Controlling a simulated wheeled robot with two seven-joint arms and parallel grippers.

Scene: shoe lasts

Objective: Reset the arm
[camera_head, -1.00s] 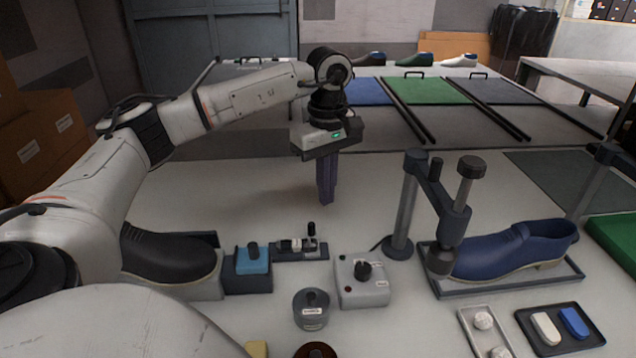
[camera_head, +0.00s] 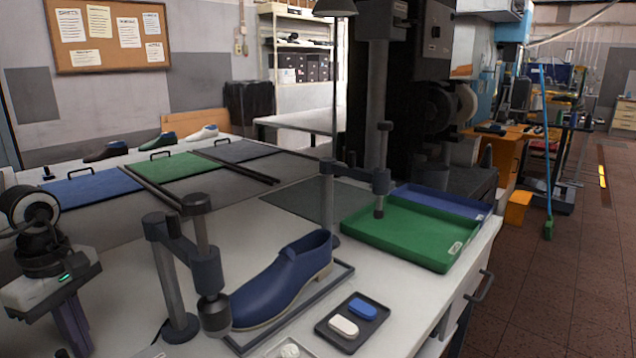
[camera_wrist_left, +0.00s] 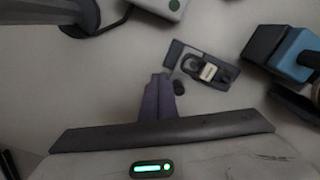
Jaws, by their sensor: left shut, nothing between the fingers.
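My left gripper (camera_head: 72,328) hangs at the left edge of the head view, fingers pointing down above the white table. In the left wrist view its dark fingers (camera_wrist_left: 161,97) are together and hold nothing. The fingers are clear of the small dark clamp fixture (camera_wrist_left: 205,66), which lies beyond them on the table. My right gripper is not in either current view.
A blue shoe (camera_head: 283,280) lies in a grey tray beside a press stand (camera_head: 172,290). A small dark tray (camera_head: 324,326) holds a white and a blue block. A green tray (camera_head: 374,236) sits at the table's right. A blue-topped block (camera_wrist_left: 296,52) is near the fixture.

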